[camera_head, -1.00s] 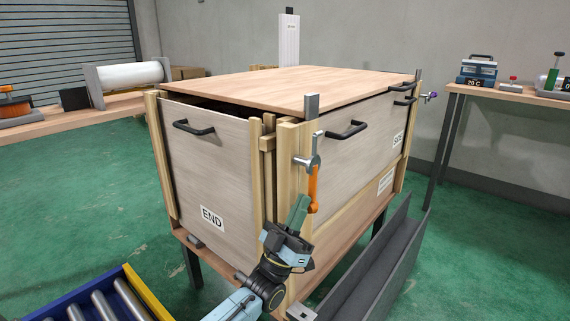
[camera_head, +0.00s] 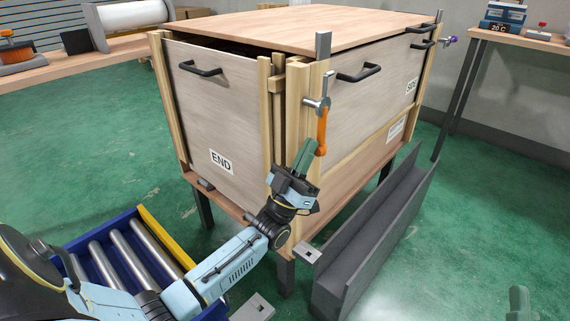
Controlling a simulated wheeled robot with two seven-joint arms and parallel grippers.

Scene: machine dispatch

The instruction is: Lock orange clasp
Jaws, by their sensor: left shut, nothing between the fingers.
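The orange clasp (camera_head: 322,131) is a lever hanging down from a grey metal pivot (camera_head: 318,103) on the wooden corner post of the large crate (camera_head: 218,115). It points almost straight down, with its lower end tilted slightly left. My left gripper (camera_head: 307,152) is shut and empty, its green fingers pointing up, just left of the clasp's lower end. I cannot tell whether they touch it. A greenish-grey tip at the bottom right edge (camera_head: 520,303) looks like part of my right gripper; its jaws cannot be made out.
The crate has END and SIDE panels with black handles, and a wooden lid (camera_head: 300,26) on top. A dark grey channel (camera_head: 372,240) stands at its front right. A blue and yellow roller tray (camera_head: 150,232) is at the lower left. A bench (camera_head: 530,42) is at the back right.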

